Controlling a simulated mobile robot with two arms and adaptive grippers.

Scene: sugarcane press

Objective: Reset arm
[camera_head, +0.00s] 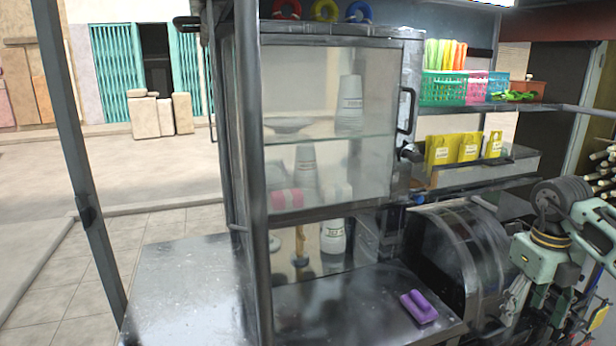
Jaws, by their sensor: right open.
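My right gripper (540,305) is at the lower right, below my pale green right wrist. Its fingers point down and are spread apart. I see nothing held between them, though the background there is cluttered. It is to the right of the rounded metal press housing (487,250) and close in front of it in the picture; I cannot tell whether they touch. My left gripper is not in view.
A glass cabinet (415,75) with stacked cups stands in the middle. A purple item (419,307) lies on the metal counter (345,303). Coloured baskets (443,88) and yellow packets (469,147) sit on shelves at the right. The left side counter (185,290) is bare.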

